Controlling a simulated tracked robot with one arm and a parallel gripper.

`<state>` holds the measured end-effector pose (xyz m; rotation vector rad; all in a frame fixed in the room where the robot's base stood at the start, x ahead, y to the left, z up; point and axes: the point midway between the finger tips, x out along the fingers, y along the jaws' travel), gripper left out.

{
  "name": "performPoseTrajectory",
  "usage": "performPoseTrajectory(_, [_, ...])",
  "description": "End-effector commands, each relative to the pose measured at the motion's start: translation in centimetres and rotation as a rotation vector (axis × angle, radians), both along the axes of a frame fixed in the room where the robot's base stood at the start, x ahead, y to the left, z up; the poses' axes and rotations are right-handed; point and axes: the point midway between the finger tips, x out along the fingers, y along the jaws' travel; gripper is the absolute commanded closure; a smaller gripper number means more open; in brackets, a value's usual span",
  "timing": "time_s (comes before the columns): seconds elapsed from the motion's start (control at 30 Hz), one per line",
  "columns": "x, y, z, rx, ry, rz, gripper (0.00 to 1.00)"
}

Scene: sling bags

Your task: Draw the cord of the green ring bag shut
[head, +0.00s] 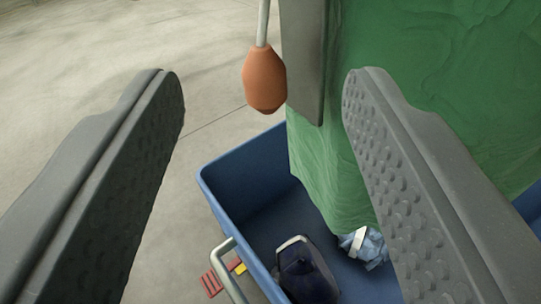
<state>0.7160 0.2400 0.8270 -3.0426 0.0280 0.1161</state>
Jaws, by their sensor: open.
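The green bag (440,85) hangs on the right, its wrinkled cloth running down into a blue bin; its ring and mouth are out of view. A white cord (263,22) hangs down at top centre and ends in an orange-brown toggle (265,80). My gripper (262,85) is open, with one finger left of the toggle and the other to its right, in front of the bag. The toggle shows between the fingers, and neither finger touches it. I cannot tell how far it lies beyond the fingertips.
A grey upright post (303,60) stands just right of the toggle. The blue bin (222,190) below holds a dark object (305,275) and a crumpled pale item (366,246). It has a grey handle (228,268). The concrete floor (90,45) at left is clear.

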Motion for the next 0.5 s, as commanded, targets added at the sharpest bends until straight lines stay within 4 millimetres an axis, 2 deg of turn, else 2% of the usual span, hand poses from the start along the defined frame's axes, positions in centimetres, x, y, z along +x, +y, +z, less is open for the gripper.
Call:
performPoseTrajectory(0.03, [-0.6,0.4,-1.5,-0.023,-0.004,-0.002,0.52])
performPoseTrajectory(0.2, [-2.0,0.7,-4.2,-0.075,-0.053,-0.014,0.52])
performPoseTrajectory(0.37, [-2.5,0.8,-5.2,-0.097,-0.071,-0.018,0.52])
performPoseTrajectory(0.5, [-1.8,0.7,-5.3,-0.097,-0.075,-0.020,0.52])
